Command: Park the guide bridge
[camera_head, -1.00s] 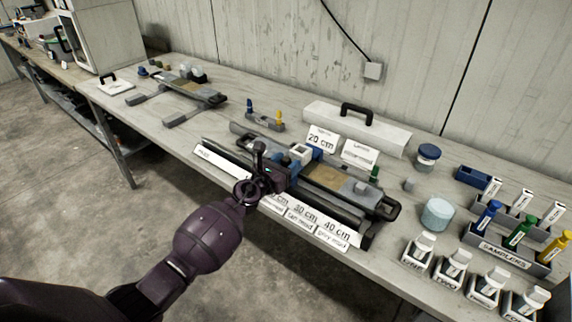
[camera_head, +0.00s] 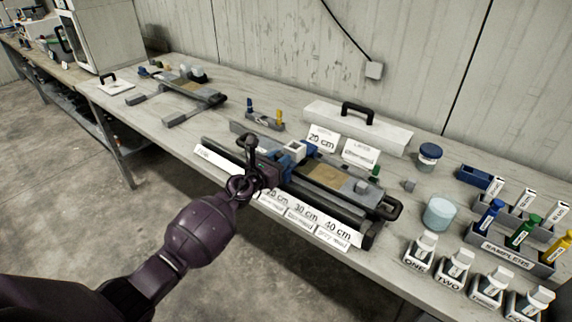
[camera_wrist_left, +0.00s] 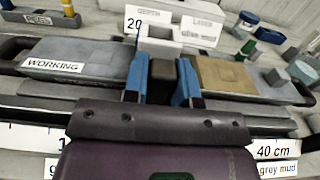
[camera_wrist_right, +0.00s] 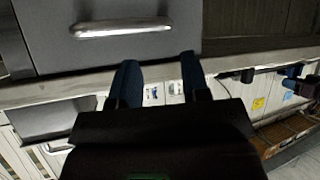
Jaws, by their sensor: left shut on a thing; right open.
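The guide bridge, as I take it, is a pale block with a square opening (camera_head: 295,149) over the core liner tray (camera_head: 340,182). It also shows in the left wrist view (camera_wrist_left: 160,42), between the part labelled WORKING (camera_wrist_left: 55,65) and a tan core section (camera_wrist_left: 225,75). My left gripper (camera_head: 285,158) has its blue fingers shut on the bridge's dark near part (camera_wrist_left: 163,72). I cannot tell whether the bridge touches the tray. My right gripper (camera_wrist_right: 160,80) is outside the head view; its wrist view shows it open and empty before a grey drawer front.
Depth and mud cards (camera_head: 304,214) line the tray's front. A 20 cm card (camera_head: 322,139) and a white box with a black handle (camera_head: 358,125) stand behind. A sampler rack (camera_head: 512,248) and labelled bottles are at right.

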